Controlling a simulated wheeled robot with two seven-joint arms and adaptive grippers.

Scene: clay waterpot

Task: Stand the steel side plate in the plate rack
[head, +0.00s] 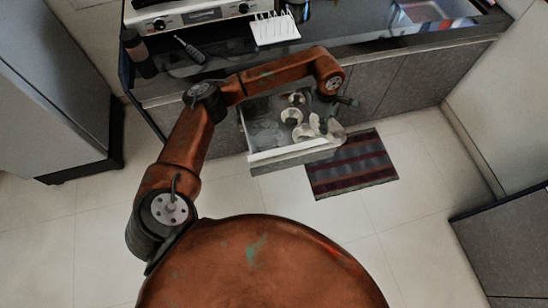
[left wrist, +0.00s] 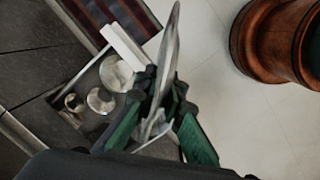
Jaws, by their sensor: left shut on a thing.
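The steel side plate (left wrist: 171,45) shows nearly edge-on in the left wrist view, standing between the fingers of my left gripper (left wrist: 161,92). The gripper is shut on it. In the head view my left gripper (head: 343,102) is over the right end of an open drawer, with the pale plate (head: 335,131) just below it, partly hard to tell from the dishes behind. The white plate rack (head: 275,30) with upright prongs stands on the dark counter, up and left of the gripper. No plate can be made out in it. My right gripper is not in view.
The open drawer (head: 290,158) holds several pale bowls or cups and clear glassware. A stove (head: 190,14) is left of the rack, with a dark-handled utensil (head: 189,50) and bottle (head: 133,45) nearby. A sink (head: 425,11) is at right. A striped mat (head: 352,166) lies on the floor.

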